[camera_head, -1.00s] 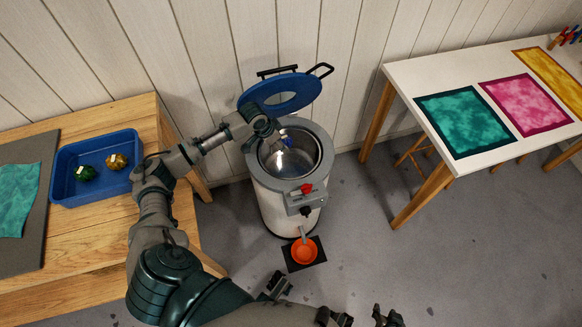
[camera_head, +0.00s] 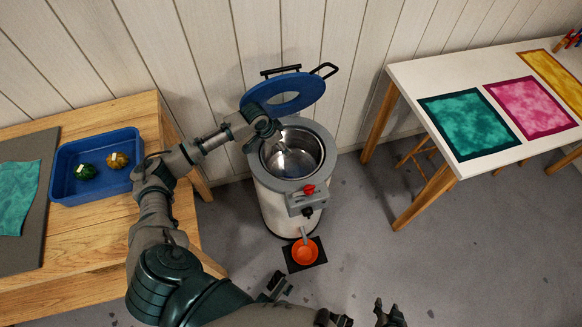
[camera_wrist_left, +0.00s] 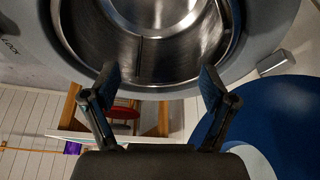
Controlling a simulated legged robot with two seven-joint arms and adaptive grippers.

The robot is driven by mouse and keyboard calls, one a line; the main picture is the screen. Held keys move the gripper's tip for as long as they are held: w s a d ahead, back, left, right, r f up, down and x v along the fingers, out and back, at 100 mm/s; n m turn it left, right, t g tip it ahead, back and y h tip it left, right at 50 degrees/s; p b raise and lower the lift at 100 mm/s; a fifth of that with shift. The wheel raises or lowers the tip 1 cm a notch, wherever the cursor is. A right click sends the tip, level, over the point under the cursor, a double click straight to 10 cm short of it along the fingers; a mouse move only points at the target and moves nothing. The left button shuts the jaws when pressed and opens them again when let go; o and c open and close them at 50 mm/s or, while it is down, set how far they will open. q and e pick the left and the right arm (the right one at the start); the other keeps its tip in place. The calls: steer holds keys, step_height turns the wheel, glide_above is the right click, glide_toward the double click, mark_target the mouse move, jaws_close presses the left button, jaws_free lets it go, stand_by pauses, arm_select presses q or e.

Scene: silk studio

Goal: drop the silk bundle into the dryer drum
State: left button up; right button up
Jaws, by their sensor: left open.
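The dryer drum (camera_head: 292,158) is a round steel bowl inside a grey-rimmed white machine (camera_head: 275,198), with its blue lid (camera_head: 290,92) raised. My left gripper (camera_head: 277,134) is over the drum's back-left part. In the left wrist view my left gripper (camera_wrist_left: 155,90) is open, its fingers apart with nothing between them, and the drum (camera_wrist_left: 150,45) lies beyond. No silk bundle shows in the visible part of the drum. A green bundle (camera_head: 86,172) and a gold bundle (camera_head: 117,160) lie in the blue tray (camera_head: 66,160). My right gripper (camera_head: 389,315) is partly seen at the bottom edge.
The tray stands on a wooden table (camera_head: 95,115) at left, beside a teal cloth (camera_head: 18,195) on a grey mat. A white table (camera_head: 470,72) at right bears several dyed cloths.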

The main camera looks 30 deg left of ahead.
arm_select(q)
steer(key=v, duration=1.1)
steer(key=shift+a+r, duration=0.15)
steer(key=shift+r, duration=0.25)
